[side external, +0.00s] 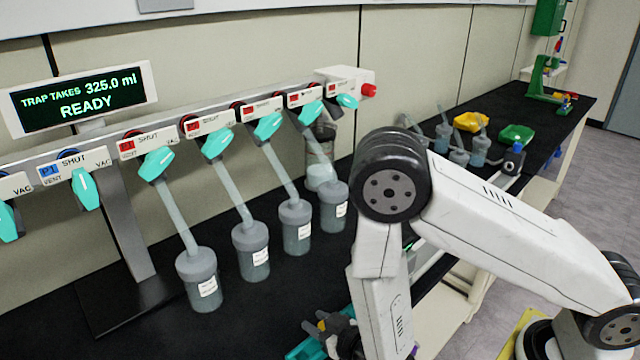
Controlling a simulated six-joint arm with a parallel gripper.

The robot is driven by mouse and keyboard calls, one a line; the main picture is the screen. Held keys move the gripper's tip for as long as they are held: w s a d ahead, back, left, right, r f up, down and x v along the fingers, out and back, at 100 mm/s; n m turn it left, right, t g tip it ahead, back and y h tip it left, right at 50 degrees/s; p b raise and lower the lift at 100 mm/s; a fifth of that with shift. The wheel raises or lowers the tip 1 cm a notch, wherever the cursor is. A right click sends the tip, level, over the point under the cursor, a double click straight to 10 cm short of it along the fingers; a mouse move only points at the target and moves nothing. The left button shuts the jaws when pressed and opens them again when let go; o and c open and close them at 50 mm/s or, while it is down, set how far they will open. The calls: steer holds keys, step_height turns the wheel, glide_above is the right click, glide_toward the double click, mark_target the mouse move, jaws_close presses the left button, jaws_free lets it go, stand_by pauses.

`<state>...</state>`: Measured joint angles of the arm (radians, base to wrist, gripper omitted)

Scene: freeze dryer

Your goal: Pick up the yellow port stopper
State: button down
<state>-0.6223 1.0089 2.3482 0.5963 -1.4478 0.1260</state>
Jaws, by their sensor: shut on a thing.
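My gripper (326,328) is at the bottom of the side external view, low beside the front edge of the bench, partly hidden by my own arm link. A small yellow piece, which looks like the yellow port stopper (321,325), shows at its dark jaws. The jaws are shut on it. Most of the stopper is covered by the jaws, so its shape and tilt cannot be told. A teal tray or holder (303,350) lies just below the gripper, cut off by the frame edge. Whether the stopper touches it is unclear.
A manifold (222,117) with several teal-handled valves crosses the black bench. Several grey flasks (197,278) hang from it. A display (80,98) reads READY. A yellow tray (471,122), a green tray (516,134) and more flasks stand at the far right.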

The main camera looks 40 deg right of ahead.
steer(key=shift+r, duration=0.1)
stand_by(0.3)
step_height(320, 180, up, 10)
stand_by(1.0)
steer(key=shift+w+d, duration=0.1)
steer(key=shift+w, duration=0.05)
stand_by(0.5)
